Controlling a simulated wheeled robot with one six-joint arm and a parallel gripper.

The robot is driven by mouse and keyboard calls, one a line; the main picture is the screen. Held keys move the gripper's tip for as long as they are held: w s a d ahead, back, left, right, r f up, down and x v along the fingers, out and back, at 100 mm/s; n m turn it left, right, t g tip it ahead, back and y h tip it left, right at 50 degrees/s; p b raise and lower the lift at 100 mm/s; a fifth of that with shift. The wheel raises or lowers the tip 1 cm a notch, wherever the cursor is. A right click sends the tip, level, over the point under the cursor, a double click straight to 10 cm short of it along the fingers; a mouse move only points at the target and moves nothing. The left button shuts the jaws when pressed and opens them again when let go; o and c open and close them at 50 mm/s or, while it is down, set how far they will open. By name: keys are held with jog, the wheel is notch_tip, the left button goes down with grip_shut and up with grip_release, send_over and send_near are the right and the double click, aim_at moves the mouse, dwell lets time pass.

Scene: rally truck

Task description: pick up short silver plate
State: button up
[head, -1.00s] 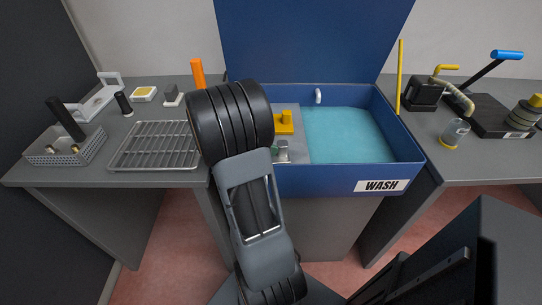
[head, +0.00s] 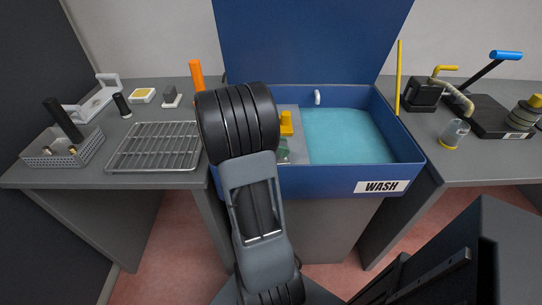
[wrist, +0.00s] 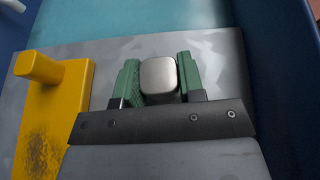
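The short silver plate (wrist: 158,74) shows in the wrist view as a small, rounded grey metal piece seen end-on. My gripper (wrist: 160,78) has its two green fingers on either side of it, one left and one right, with almost no gap. I cannot tell whether they press on it. In the head view my gripper (head: 284,150) shows only as a bit of green over the left part of the wash basin, mostly hidden by my arm. The plate cannot be made out in the head view.
The grey ledge (wrist: 195,50) lies beneath, inside the blue wash basin (head: 330,182). A yellow block with a peg (wrist: 45,115) stands close on the left. Blue-green water (head: 350,135) fills the right part. A wire rack (head: 155,147) lies on the left bench.

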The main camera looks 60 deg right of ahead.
grip_shut()
jog(key=shift+r, duration=0.15)
dwell(0.4)
jog(key=shift+r, duration=0.7)
jog(key=s+a+r+p, duration=0.3)
jog(key=s+a+r, duration=0.4)
jog(key=s+r, duration=0.4)
jog(key=shift+s+r+p, duration=0.25)
jog(key=shift+s+p, duration=0.05)
jog(key=shift+s, duration=0.15)
